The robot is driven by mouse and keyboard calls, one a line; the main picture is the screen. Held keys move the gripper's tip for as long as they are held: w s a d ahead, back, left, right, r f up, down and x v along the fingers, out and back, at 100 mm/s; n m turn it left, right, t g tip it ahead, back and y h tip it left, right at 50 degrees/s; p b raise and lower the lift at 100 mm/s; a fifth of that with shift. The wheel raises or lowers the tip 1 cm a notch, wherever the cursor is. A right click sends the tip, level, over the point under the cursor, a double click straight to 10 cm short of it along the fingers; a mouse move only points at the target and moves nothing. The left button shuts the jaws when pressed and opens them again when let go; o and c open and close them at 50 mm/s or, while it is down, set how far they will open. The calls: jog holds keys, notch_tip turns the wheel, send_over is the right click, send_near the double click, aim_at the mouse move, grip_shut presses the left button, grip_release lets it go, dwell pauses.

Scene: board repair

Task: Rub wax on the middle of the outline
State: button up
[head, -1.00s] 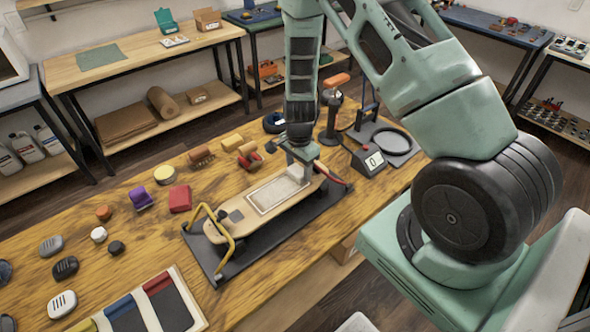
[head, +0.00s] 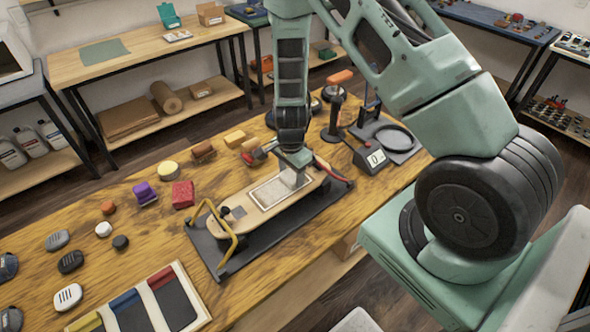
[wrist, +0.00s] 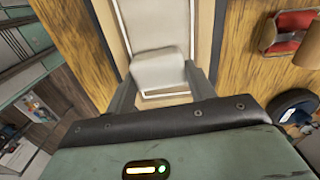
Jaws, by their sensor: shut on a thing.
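A wooden skateboard deck (head: 240,229) lies on a dark mat (head: 202,246) near the table's front edge. A pale rectangular outline (head: 262,201) is marked on the deck's top, and it also shows in the wrist view (wrist: 121,22). My gripper (head: 292,181) is over the right part of the outline, pointing down. It is shut on a whitish block of wax (wrist: 158,70), seen between the fingers in the wrist view. The wax is at or very close to the deck surface; exact contact is hard to tell. My gripper hides the outline's far right part.
A yellow bent bar (head: 222,230) stands at the deck's left end, and a red bar (head: 333,171) at its right. Red (head: 183,194) and purple (head: 145,194) blocks lie left.

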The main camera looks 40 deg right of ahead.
aim_at(274, 193)
jog(key=shift+s+a+f+p, duration=0.1)
jog(key=shift+a+p, duration=0.25)
jog(key=shift+a, duration=1.3)
jog(key=shift+s+a+f+p, duration=0.1)
jog(key=shift+a+p, duration=0.2)
jog(key=shift+a, duration=1.3)
jog(key=shift+a+r+p, duration=0.15)
jog(key=shift+a+p, duration=0.45)
jog(key=shift+a, duration=1.2)
jog(key=shift+d, duration=0.55)
jog(key=shift+w+d+b, duration=0.1)
jog(key=shift+d+b, duration=0.2)
jog(key=shift+d, duration=1.05)
jog(key=shift+d+b, duration=0.5)
jog(key=shift+d, duration=1.95)
jog(key=shift+w+d+r, duration=0.1)
jog(key=shift+d, duration=1.4)
jog(key=shift+w+d, duration=0.1)
jog(key=shift+d, duration=1.4)
notch_tip(274, 193, up, 6)
jog(key=p, duration=0.4)
